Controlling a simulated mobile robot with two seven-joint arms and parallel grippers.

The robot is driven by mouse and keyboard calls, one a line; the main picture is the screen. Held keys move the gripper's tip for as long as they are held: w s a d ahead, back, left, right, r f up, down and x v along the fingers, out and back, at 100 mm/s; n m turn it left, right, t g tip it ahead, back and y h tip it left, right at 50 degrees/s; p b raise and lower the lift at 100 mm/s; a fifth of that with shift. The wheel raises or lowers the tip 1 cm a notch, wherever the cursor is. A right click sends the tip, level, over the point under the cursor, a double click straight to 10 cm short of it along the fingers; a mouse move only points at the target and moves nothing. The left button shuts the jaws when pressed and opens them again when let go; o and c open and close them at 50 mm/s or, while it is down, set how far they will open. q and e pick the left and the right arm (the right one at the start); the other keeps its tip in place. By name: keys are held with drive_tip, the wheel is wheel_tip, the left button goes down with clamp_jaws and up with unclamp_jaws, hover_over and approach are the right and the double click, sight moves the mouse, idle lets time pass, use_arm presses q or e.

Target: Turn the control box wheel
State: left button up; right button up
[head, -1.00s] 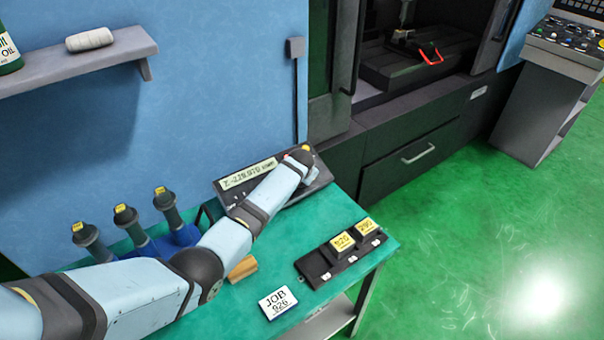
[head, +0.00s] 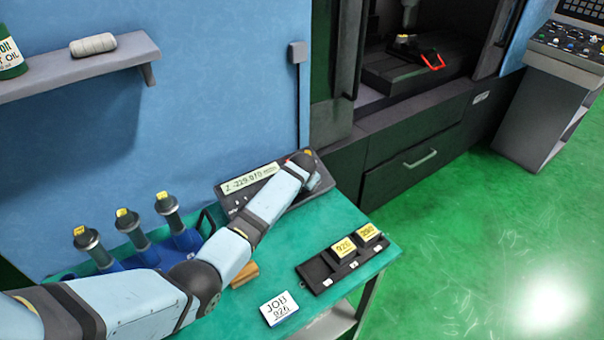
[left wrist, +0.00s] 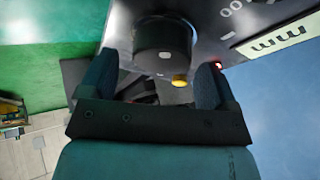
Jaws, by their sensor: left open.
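The control box (head: 268,190) is a dark grey console at the back of the green table, with a lit display (head: 250,178) that seems to read Z -229.070. Its wheel (left wrist: 165,42) is a black round knob, with a yellow spot at its edge in the left wrist view. My left gripper (left wrist: 153,88) is open, its two dark fingers apart at the near side of the wheel. I cannot tell whether they touch it. In the head view my left arm's end covers much of the wheel area. My right gripper is not in view.
A black tray (head: 312,272) holds two yellow-labelled blocks, beside a JOB 926 card (head: 279,308). Several yellow-capped tool holders (head: 169,211) stand at the left, near a wooden block (head: 245,274). The machine's dark cabinet (head: 415,165) is behind the table.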

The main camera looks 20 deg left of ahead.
use_arm(q)
drive_tip(key=v, duration=1.1)
drive_tip(key=shift+s+r+b, duration=0.25)
drive_tip(key=shift+r+b, duration=0.05)
